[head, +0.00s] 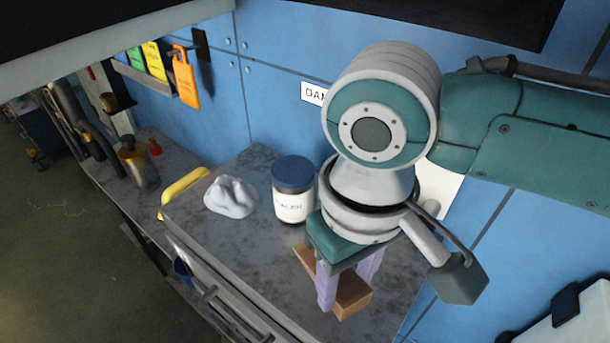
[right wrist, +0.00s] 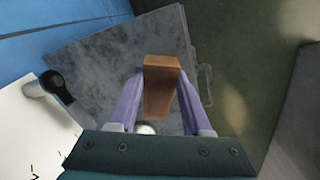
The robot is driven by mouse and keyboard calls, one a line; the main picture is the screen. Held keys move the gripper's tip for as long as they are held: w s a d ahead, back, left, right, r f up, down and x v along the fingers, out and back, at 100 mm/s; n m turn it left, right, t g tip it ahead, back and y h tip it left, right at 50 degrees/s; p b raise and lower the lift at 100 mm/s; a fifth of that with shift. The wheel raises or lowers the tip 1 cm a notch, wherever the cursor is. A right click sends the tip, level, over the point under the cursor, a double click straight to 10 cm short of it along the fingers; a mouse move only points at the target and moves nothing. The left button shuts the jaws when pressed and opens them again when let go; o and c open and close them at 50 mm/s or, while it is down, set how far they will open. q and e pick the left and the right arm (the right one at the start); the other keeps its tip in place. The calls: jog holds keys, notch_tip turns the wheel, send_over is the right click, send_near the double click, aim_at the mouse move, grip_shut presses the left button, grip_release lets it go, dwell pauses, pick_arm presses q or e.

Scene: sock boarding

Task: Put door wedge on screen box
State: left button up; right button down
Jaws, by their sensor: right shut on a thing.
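The brown wooden door wedge (head: 352,292) is between the purple fingers of my right gripper (head: 345,285), which is shut on it. It is over the near right part of a grey mottled top (head: 235,270); I cannot tell whether it touches it. In the right wrist view the wedge (right wrist: 161,84) sits between the two fingers (right wrist: 160,95), over the grey top (right wrist: 95,65). I cannot tell for sure which thing is the screen box. My left gripper is not in view.
A white jar with a blue lid (head: 293,190), a pale grey lump (head: 231,197) and a yellow curved thing (head: 184,184) are left of the gripper. A blue wall (head: 270,90) stands behind. A white case (head: 570,325) is at lower right.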

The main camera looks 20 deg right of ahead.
aim_at(346, 285)
jog(key=shift+f, duration=1.65)
jog(key=shift+f+b, duration=0.15)
jog(key=shift+b, duration=0.15)
jog(key=shift+c, duration=1.7)
grip_release()
